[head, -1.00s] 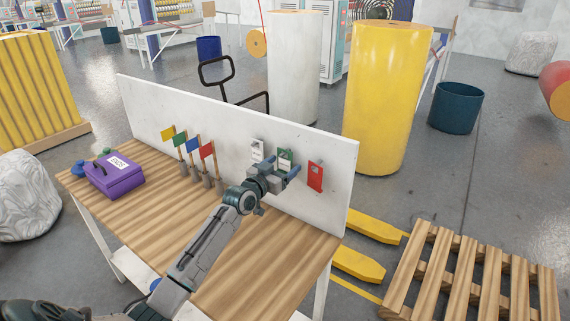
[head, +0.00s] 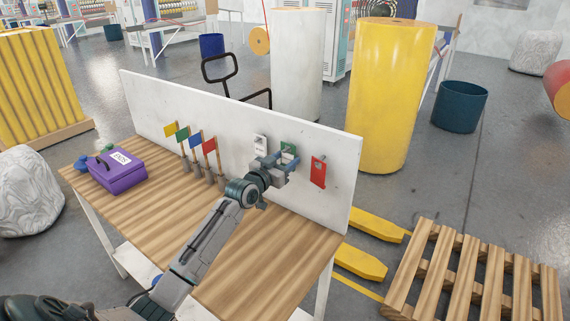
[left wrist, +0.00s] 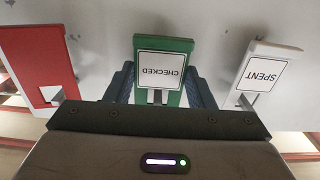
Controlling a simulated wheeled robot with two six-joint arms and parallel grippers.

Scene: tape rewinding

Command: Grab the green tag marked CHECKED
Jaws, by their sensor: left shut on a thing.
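The green tag (head: 289,148) hangs on the white upright panel, between the white tag and the red tag. In the left wrist view the green tag (left wrist: 163,44) appears upside down, with a white label reading CHECKED. My left gripper (head: 279,164) is at the panel, shut on the green tag with one finger along each side of it. The fingers and gripper body hide the tag's lower part in the head view. My right gripper is not in view.
The white tag (head: 260,143), reading SPENT, and the red tag (head: 318,172) hang close on either side. Several small flags (head: 196,140) and a purple box (head: 118,172) stand on the wooden table (head: 262,262). The table's front right is clear.

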